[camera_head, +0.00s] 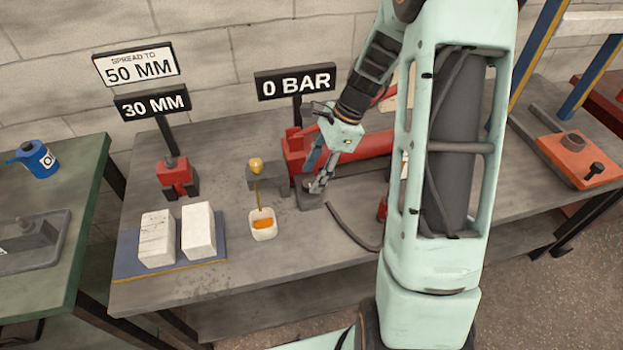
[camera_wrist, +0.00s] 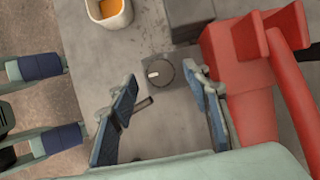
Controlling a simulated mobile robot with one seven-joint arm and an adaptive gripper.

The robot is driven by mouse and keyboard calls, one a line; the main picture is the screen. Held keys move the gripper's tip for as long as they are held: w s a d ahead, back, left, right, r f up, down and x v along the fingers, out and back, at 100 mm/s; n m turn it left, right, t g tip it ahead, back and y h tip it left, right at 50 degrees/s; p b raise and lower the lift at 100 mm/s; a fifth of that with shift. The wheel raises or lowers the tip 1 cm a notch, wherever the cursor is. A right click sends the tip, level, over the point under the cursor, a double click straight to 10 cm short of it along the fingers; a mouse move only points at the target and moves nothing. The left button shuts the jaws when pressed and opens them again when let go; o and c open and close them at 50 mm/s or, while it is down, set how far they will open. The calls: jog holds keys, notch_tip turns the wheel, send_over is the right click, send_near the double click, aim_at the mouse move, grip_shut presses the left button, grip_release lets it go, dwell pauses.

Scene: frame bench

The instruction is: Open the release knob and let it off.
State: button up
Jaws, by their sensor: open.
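The release knob (camera_wrist: 160,73) is a round dark dial with a white mark, on a dark square base (camera_wrist: 181,57) on the grey bench. In the head view its base (camera_head: 309,204) shows below my gripper (camera_head: 319,186), which mostly hides the knob. My gripper also shows in the wrist view (camera_wrist: 159,76), open and empty, with one fingertip on each side of the knob. I cannot tell whether either finger touches it. The red pump body (camera_head: 355,148) lies beside it, with a sign (camera_head: 296,83) reading 0 BAR.
A white cup with orange liquid (camera_head: 263,224) and a grey block (camera_head: 266,178) stand left of the knob. A red spreader (camera_head: 178,177) stands behind two white blocks (camera_head: 157,238). Signs read 30 MM (camera_head: 153,104) and SPREAD TO 50 MM (camera_head: 137,65). A dark hose (camera_head: 347,232) lies in front.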

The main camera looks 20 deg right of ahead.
jog(key=shift+x, duration=1.1)
jog(key=c, duration=1.2)
jog(key=shift+o, duration=0.2)
jog(key=shift+d, duration=0.1)
